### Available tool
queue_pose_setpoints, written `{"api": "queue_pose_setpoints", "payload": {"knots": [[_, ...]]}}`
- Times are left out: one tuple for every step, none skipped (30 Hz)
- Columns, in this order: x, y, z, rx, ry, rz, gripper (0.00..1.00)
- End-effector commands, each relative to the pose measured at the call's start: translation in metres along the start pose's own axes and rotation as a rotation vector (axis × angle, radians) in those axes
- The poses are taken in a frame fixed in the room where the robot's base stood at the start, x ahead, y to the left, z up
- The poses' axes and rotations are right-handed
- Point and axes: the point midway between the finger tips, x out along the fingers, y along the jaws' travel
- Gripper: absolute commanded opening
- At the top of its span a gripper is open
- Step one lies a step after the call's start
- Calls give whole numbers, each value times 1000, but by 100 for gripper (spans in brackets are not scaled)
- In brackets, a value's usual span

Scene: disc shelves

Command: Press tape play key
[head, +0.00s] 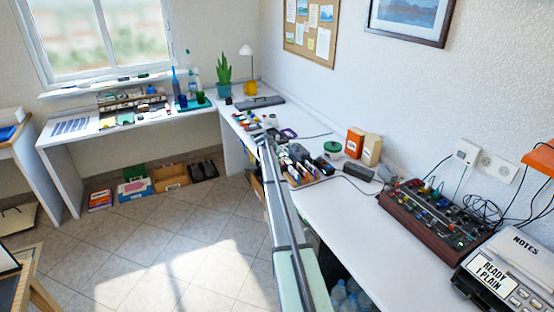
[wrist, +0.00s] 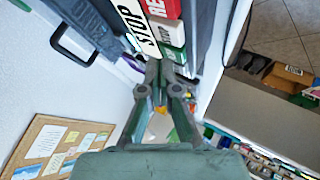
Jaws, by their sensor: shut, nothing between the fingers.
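In the wrist view my gripper (wrist: 160,70) is shut and empty. Its fingertips are close to a group of labelled keys at the top of the picture. One key has a large white label reading STOP (wrist: 140,25). Beside it is a red key (wrist: 160,8) with white letters starting RE, cut off by the frame edge. A green key (wrist: 174,54) with a white label lies nearest the fingertips; its lettering is too small to read surely. I cannot tell whether the fingertips touch it. In the head view small dark items (head: 297,165) crowd the bench beside my arm; the gripper is not clear there.
A grey-blue case (wrist: 88,22) with a black handle (wrist: 70,45) is beside the keys. On the bench stand an orange box (head: 355,143), a tan box (head: 372,151), a mixer-like panel (head: 435,215) and a NOTES machine (head: 510,270). Bare bench (head: 350,215) lies in front.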

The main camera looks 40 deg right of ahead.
Motion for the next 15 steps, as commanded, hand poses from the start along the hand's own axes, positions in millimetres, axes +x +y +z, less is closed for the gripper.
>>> {"api": "queue_pose_setpoints", "payload": {"knots": [[0, 0, 0, 0, 0, 0, 0], [1, 0, 0, 0, 0, 0, 0], [1, -1, 1, 0, 0, 0, 0], [1, -1, 1, 0, 0, 0, 0], [2, -1, 1, 0, 0, 0, 0], [2, -1, 1, 0, 0, 0, 0], [2, -2, 2, 0, 0, 0, 0], [2, -2, 2, 0, 0, 0, 0], [3, -2, 2, 0, 0, 0, 0], [3, -2, 2, 0, 0, 0, 0], [3, -2, 2, 0, 0, 0, 0], [3, -2, 2, 0, 0, 0, 0], [4, -3, 3, 0, 0, 0, 0], [4, -3, 3, 0, 0, 0, 0], [4, -3, 3, 0, 0, 0, 0]]}}
